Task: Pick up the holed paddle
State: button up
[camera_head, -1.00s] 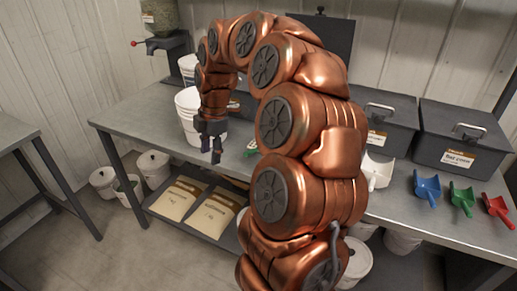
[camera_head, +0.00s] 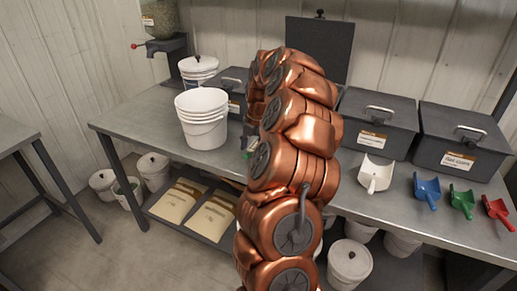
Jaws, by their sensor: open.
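I cannot make out a holed paddle for certain in the head view. A small green and grey shape (camera_head: 248,146) shows on the bench at the left edge of my arm, mostly hidden, and I cannot tell what it is. My copper arm curls over the middle of the bench. Its end is turned away behind its own links, so my gripper and whatever is near it are hidden.
A white bucket (camera_head: 202,118) stands left of my arm. Dark lidded bins (camera_head: 376,124) line the back right. White (camera_head: 375,174), blue (camera_head: 428,190), green (camera_head: 462,201) and red (camera_head: 497,211) scoops lie on the metal bench (camera_head: 400,216). A dark panel (camera_head: 319,48) rises behind.

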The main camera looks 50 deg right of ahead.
aim_at(250, 155)
jog(key=f, duration=0.2)
jog(key=f+p, duration=0.1)
jog(key=f, duration=0.1)
jog(key=shift+w+a+f, duration=0.1)
jog(key=shift+w, duration=0.3)
jog(key=shift+c, duration=0.4)
grip_shut()
